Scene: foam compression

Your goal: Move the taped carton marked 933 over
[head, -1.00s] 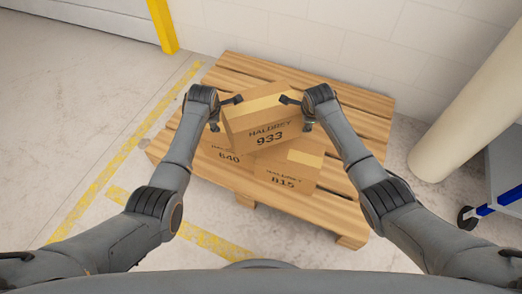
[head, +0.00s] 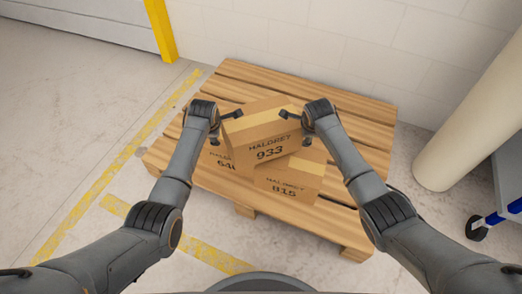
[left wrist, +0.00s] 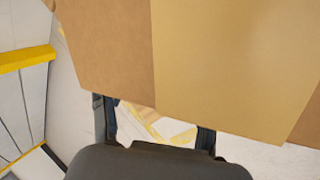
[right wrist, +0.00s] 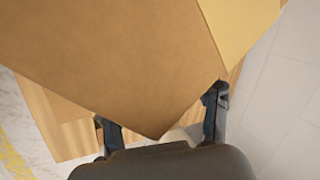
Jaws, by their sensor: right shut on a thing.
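The taped carton marked 933 (head: 268,135) is brown with a lighter tape strip. It sits turned at an angle over cartons marked 640 (head: 221,163) and 815 (head: 287,186); I cannot tell whether it touches them. My left gripper (head: 226,124) is at its left side, fingers apart; the left wrist view shows the carton (left wrist: 225,60) across the fingers (left wrist: 155,125). My right gripper (head: 297,128) is shut on its right side. The carton (right wrist: 110,60) hides part of the right fingers (right wrist: 160,120) in the right wrist view.
The cartons are over a wooden pallet (head: 345,110), bare at the back and right. A wall (head: 310,40) is behind it. A yellow post (head: 161,30) stands back left, a cream column (head: 470,125) and a wheeled cart (head: 505,200) right. Yellow floor lines (head: 105,195) run at left.

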